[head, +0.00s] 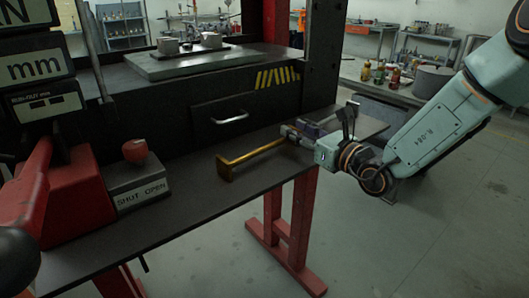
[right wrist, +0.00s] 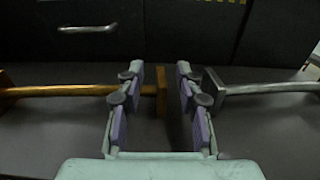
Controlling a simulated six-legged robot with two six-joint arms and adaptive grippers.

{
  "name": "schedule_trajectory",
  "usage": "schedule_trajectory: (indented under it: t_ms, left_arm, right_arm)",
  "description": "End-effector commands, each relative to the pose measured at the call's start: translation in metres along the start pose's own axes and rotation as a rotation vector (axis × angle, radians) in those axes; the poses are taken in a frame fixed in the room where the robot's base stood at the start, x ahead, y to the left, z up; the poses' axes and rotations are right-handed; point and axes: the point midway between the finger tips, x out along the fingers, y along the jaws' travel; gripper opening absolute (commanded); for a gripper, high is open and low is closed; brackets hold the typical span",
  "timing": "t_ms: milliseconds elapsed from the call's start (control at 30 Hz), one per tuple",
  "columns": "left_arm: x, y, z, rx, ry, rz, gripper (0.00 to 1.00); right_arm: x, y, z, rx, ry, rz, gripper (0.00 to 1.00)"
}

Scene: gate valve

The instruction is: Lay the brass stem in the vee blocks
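The brass stem (head: 258,154) lies on the dark bench, with a wider block-like end at its left. In the right wrist view the stem (right wrist: 62,91) comes in from the left and passes beyond the left finger. Its right end shows between the fingers. My right gripper (head: 302,130) is at the stem's right end; its purple-padded fingers (right wrist: 159,95) are open, with gaps at the stem end. Whether it touches the stem is unclear. Two small grey blocks (head: 168,46), seemingly the vee blocks, stand on the raised plate.
A steel rod with a square end (right wrist: 265,87) lies right of the fingers in the wrist view. A drawer handle (head: 233,118) sits behind the bench. A red-knobbed SHUT OPEN box (head: 139,185) stands left. The bench (head: 195,205) is clear before the stem.

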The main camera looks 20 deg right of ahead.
Motion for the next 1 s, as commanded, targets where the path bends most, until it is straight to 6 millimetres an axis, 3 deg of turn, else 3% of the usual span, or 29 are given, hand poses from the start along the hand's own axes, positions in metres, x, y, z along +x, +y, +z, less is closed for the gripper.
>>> schedule_trajectory:
  t_ms: [67, 500, 1000]
  left_arm:
    - [-0.0001, 0.0000, -0.0001, 0.000, 0.000, 0.000, 0.40]
    - [-0.0001, 0.0000, -0.0001, 0.000, 0.000, 0.000, 0.40]
    - [-0.0001, 0.0000, -0.0001, 0.000, 0.000, 0.000, 0.40]
  right_arm:
    - [-0.0001, -0.0002, 0.0000, 0.000, 0.000, 0.000, 0.36]
    - [-0.0003, -0.0002, 0.0001, 0.000, 0.000, 0.000, 0.00]
    - [-0.0004, -0.0003, -0.0004, 0.000, 0.001, -0.001, 0.00]
